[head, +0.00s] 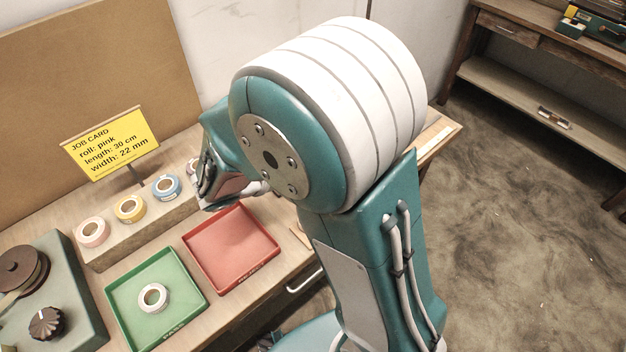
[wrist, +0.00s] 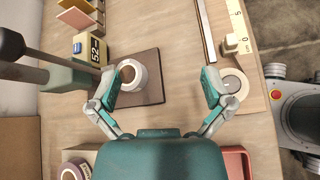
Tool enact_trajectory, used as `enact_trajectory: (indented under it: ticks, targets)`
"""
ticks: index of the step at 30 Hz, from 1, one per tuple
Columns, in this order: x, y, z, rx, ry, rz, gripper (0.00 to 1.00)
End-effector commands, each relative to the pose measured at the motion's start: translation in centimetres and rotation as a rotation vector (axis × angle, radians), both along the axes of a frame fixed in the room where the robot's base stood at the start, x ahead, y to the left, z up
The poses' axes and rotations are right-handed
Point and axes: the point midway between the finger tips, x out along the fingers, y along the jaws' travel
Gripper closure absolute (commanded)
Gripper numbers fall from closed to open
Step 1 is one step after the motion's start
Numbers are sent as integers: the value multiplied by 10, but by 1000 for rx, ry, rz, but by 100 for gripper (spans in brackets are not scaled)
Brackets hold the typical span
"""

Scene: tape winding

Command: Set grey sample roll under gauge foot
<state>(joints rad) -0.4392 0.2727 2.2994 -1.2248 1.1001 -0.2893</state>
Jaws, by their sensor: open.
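In the wrist view my gripper (wrist: 161,88) is open with nothing between its fingers. A pale grey roll with a brown centre (wrist: 131,75) lies on a dark square plate (wrist: 150,62), beside and partly behind the left finger. I cannot tell whether they touch. The apparent gauge, with a yellow block reading 52 (wrist: 88,46) and dark rods, stands left of this roll; its foot is not clear. In the head view my arm hides the gauge area.
A white roll (head: 153,297) lies in the green tray (head: 177,328). The red tray (head: 232,248) is empty. Pink (head: 93,231), yellow (head: 130,208) and blue (head: 167,187) rolls sit on a wooden block. A long rail (wrist: 205,35) runs right of the plate.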

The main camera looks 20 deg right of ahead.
Motion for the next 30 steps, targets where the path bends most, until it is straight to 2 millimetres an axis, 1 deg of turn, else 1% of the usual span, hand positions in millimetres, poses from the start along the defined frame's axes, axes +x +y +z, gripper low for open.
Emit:
enact_trajectory:
  ticks: [1,4,7,11,16,21,24,27,30]
  targets:
    - [-11,-10,14,72,-48,-87,0]
    - [-33,-24,32,211,-128,-252,0]
    - [-55,-32,48,354,-211,-410,0]
    - [-83,-37,66,547,-324,-604,0]
    - [-115,-34,90,809,-479,-839,0]
    - [-140,-24,115,1085,-630,-1044,0]
    - [-151,-16,128,1228,-702,-1136,0]
    - [-158,-11,138,1331,-749,-1193,0]
    - [-161,-7,142,1382,-769,-1223,0]
